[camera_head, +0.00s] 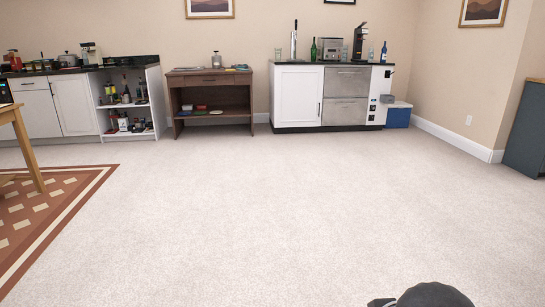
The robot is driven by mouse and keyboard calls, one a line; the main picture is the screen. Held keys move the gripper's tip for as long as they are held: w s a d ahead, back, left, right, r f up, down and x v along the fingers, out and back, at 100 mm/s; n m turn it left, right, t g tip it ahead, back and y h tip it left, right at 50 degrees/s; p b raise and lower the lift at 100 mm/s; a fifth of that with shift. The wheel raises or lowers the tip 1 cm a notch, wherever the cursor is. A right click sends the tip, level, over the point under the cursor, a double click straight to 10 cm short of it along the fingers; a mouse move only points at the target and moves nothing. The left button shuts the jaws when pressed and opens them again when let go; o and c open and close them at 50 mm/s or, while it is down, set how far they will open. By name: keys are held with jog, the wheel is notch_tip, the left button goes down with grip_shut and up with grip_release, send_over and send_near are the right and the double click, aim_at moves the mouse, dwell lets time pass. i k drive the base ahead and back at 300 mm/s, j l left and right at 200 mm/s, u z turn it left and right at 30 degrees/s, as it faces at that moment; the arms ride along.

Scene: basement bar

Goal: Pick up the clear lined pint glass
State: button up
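I cannot make out the clear lined pint glass for certain. A small pale upright item (278,54) stands at the left end of the black-topped bar unit (298,97) across the room, and it is too small to tell whether it is a glass. A dark rounded part of my own arm shows at the bottom right edge. My gripper's fingers are not in view.
The bar unit also carries a tap tower (294,41), a green bottle (313,50) and a blue bottle (383,53). A brown side table (211,80), a shelf unit (103,122) and a blue cooler (397,117) line the wall. Open carpet (270,200) lies ahead.

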aim_at(278, 50)
jog(key=i, duration=7.15)
jog(key=i+z, duration=0.1)
jog(key=i, duration=0.6)
jog(key=i+j+z, duration=0.1)
jog(key=i, duration=0.6)
jog(key=i+j+z, duration=0.1)
jog(key=i, duration=0.6)
jog(key=j, duration=0.1)
